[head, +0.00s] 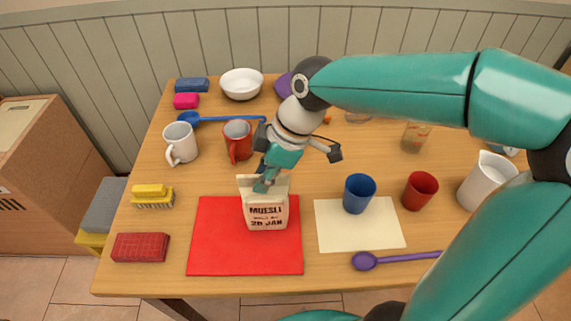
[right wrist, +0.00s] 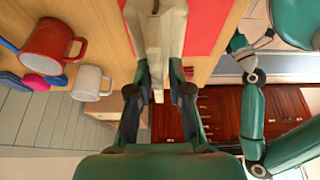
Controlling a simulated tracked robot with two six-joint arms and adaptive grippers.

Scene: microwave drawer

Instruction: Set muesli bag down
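The muesli bag (head: 266,213) is cream with dark print and stands upright over the red mat (head: 215,255) in the head view. I cannot tell whether its base touches the mat. My right gripper (head: 266,180) comes down from above onto the bag's top. In the right wrist view the fingers (right wrist: 163,88) of my right gripper are closed on both sides of the bag's narrowed top (right wrist: 155,35). My left gripper (right wrist: 252,42) is outside the head view. It shows small in the right wrist view, and its finger opening is unclear.
A cream mat (head: 335,235) with a blue cup (head: 359,193) lies to the right. A red sponge (head: 141,247) and yellow brush (head: 153,194) are on the left. A red mug (head: 238,140) stands behind the bag. The red mat's front is bare.

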